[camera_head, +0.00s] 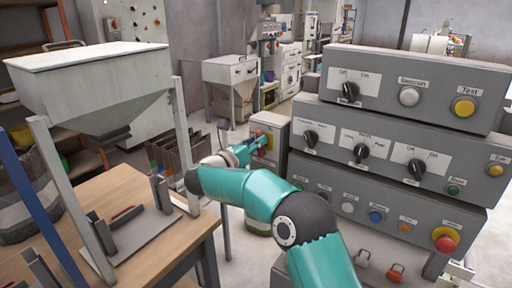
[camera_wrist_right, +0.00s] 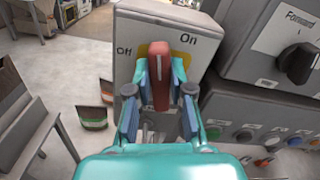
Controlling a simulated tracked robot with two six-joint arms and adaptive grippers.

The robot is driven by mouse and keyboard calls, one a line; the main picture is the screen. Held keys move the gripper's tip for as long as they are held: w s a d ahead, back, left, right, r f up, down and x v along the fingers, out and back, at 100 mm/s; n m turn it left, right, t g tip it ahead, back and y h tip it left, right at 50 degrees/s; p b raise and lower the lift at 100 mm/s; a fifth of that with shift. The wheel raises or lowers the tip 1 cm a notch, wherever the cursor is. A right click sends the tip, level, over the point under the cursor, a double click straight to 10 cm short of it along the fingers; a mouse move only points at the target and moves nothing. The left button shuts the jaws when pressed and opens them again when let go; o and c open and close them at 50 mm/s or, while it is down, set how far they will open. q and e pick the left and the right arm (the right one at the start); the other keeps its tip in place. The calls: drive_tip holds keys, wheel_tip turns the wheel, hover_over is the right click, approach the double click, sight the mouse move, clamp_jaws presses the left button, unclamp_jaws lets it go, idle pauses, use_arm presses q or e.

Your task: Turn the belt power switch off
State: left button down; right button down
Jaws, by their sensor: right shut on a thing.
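The belt power switch has a red handle (camera_wrist_right: 158,88) on a yellow plate, on the face of a grey box (camera_wrist_right: 139,30) labelled Off at left and On at upper right. The handle stands nearly upright in the right wrist view, between the two labels. My right gripper (camera_wrist_right: 160,76) is shut on the handle, with one blue finger on each side. In the head view the grey box (camera_head: 276,120) stands left of the stacked panels, and my right gripper (camera_head: 258,144) reaches its face, partly hidden by my arm. My left gripper is not in view.
Stacked control panels (camera_head: 401,117) with knobs and buttons stand close at the right of the box. A hopper (camera_head: 95,85) stands over a wooden table (camera_head: 190,240) at left. Open-topped bins (camera_head: 178,152) stand on the floor behind the table.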

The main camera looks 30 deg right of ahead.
drive_tip(key=shift+w+a+f+n+p, duration=0.1)
drive_tip(key=shift+w+f+n+p, duration=0.05)
drive_tip(key=shift+n, duration=2.4)
drive_tip(key=shift+w+f+n+p, duration=0.15)
drive_tip(key=shift+w+n, duration=0.05)
drive_tip(key=shift+n, duration=2.3)
drive_tip(key=shift+w+a+f+n+p, duration=0.1)
drive_tip(key=shift+w+f+n+p, duration=0.05)
drive_tip(key=shift+n, duration=2.4)
drive_tip(key=c, duration=1.1)
unclamp_jaws()
drive_tip(key=shift+o, duration=0.3)
drive_tip(key=shift+w+d+f, duration=0.1)
drive_tip(key=shift+f, duration=0.15)
